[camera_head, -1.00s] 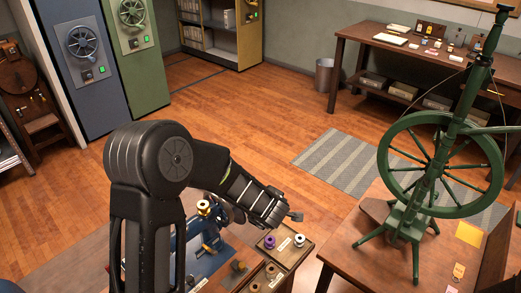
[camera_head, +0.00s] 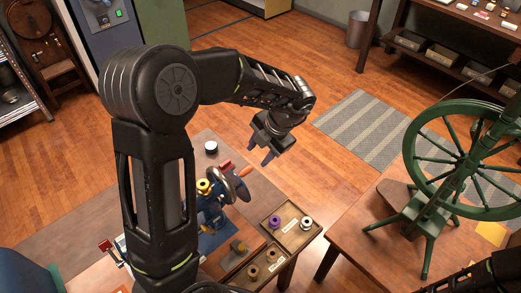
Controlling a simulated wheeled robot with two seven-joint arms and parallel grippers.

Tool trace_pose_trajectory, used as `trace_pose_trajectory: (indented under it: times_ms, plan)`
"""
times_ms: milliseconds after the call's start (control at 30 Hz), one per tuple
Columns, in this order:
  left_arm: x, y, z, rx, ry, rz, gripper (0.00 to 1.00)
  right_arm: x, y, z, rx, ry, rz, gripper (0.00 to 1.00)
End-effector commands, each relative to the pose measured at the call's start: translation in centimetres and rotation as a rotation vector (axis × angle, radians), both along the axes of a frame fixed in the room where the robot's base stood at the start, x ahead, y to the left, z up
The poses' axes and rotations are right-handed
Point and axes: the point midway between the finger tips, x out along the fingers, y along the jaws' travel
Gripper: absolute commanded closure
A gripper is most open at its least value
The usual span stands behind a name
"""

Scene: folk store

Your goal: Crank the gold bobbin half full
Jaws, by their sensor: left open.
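A gold bobbin (camera_head: 204,186) sits on top of a blue winder (camera_head: 212,208) on the brown table, partly hidden by my left arm. The winder has a dark wheel (camera_head: 235,186) and a crank with a reddish handle (camera_head: 243,172) on its right side. My left gripper (camera_head: 268,158) is open and empty, pointing down above and to the right of the crank, apart from it. How much thread is on the bobbin is too small to tell. Part of my right arm shows at the lower right corner; its gripper is out of view.
A wooden tray (camera_head: 290,243) holds purple, white and brown bobbins right of the winder. A small white-topped round item (camera_head: 211,147) stands at the table's far edge. A green spinning wheel (camera_head: 462,160) stands on another table at right.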

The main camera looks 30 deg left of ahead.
Motion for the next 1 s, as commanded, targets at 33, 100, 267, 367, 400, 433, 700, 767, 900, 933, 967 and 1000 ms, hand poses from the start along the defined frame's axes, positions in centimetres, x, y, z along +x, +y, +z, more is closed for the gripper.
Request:
trace_pose_trajectory:
  times_ms: [33,100,267,367,400,433,700,767,900,933,967,1000]
  plan:
    - [0.0,0.1,-0.1,0.000,0.001,0.000,0.56,0.0,0.0,0.0,0.000,0.000,0.000,1.00]
    - [0.0,0.2,-0.4,0.001,0.002,0.001,0.56,0.0,0.0,0.0,0.000,0.000,0.000,1.00]
    - [0.0,0.6,-1.4,0.002,0.002,0.000,0.56,0.0,0.0,0.0,0.000,0.000,0.000,1.00]
    - [0.0,0.9,-2.4,0.002,0.003,-0.002,0.56,0.0,0.0,0.0,0.000,0.000,0.000,1.00]
    - [0.0,1.1,-2.8,0.002,0.002,-0.001,0.56,0.0,0.0,0.0,0.000,0.000,0.000,1.00]
    - [0.0,1.2,-3.1,0.002,0.002,-0.001,0.56,0.0,0.0,0.0,0.000,0.000,0.000,1.00]
    - [0.0,2.4,-6.2,0.002,0.003,0.000,0.56,0.0,0.0,0.0,0.000,0.000,0.000,1.00]
    - [0.0,2.6,-6.9,0.001,0.003,-0.001,0.56,0.0,0.0,0.0,0.000,0.000,0.000,1.00]
    - [0.0,3.2,-8.5,0.002,0.004,-0.002,0.56,0.0,0.0,0.0,0.000,0.000,0.000,1.00]
    - [0.0,3.3,-8.8,0.002,0.003,-0.002,0.56,0.0,0.0,0.0,0.000,0.000,0.000,1.00]
    - [0.0,3.5,-9.1,0.002,0.003,-0.002,0.56,0.0,0.0,0.0,0.000,0.000,0.000,1.00]
    - [0.1,3.4,-8.9,0.001,0.000,-0.002,0.56,0.0,0.0,0.0,0.000,0.000,0.000,1.00]
